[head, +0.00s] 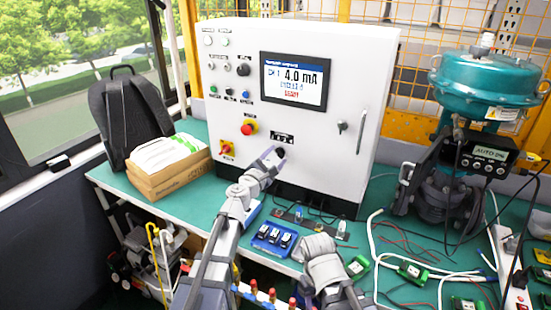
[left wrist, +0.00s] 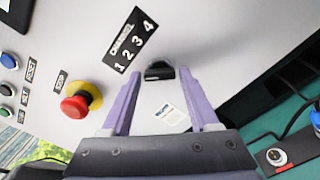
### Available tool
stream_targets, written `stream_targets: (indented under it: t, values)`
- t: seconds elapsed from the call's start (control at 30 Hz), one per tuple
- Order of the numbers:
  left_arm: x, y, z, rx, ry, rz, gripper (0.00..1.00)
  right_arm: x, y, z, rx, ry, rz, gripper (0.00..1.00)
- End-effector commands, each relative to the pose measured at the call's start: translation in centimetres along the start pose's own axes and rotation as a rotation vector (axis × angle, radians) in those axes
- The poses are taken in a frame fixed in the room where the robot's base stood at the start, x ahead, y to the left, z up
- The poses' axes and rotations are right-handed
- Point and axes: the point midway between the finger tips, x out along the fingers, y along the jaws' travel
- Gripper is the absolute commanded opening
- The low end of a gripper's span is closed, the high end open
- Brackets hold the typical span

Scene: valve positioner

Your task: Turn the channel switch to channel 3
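The channel switch is a small black knob (left wrist: 159,71) on the face of the white control cabinet (head: 222,110). In the left wrist view it sits below a black label (left wrist: 129,40) reading CHANNEL 1 2 3 4. My left gripper (left wrist: 159,72) is open, with its two purple-grey fingertips on either side of the knob and visible gaps to it. In the head view my left gripper (head: 272,157) is at the cabinet front below the label (head: 282,137) and largely hides the knob. My right gripper (head: 320,248) is low in front of the bench; its fingers are unclear.
The cabinet screen (head: 294,79) shows 4.0 mA and what looks like CH 1. A red emergency-stop button (left wrist: 76,103) is left of the knob. A blue tray (head: 257,240) and green modules (head: 411,271) lie on the bench. A teal valve actuator (head: 485,77) stands at right.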

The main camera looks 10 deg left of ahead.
Motion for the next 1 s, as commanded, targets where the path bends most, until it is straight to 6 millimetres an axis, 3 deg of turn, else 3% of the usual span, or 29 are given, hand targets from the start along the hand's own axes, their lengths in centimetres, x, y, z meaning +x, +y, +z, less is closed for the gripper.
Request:
stream_targets:
  t: [0.07,0.5,1.0]
  values:
    - [-0.01,0.0,-0.01,0.0,0.0,0.0,0.51,0.0,0.0,0.0,0.0,0.0,0.0,0.5]
    - [-0.02,0.01,-0.01,0.0,0.0,0.0,0.01,0.0,0.0,0.0,0.0,0.0,0.0,0.5]
    - [-0.01,0.0,-0.02,0.123,0.0,-0.001,0.0,-0.01,0.0,0.0,0.0,0.0,0.0,0.5]
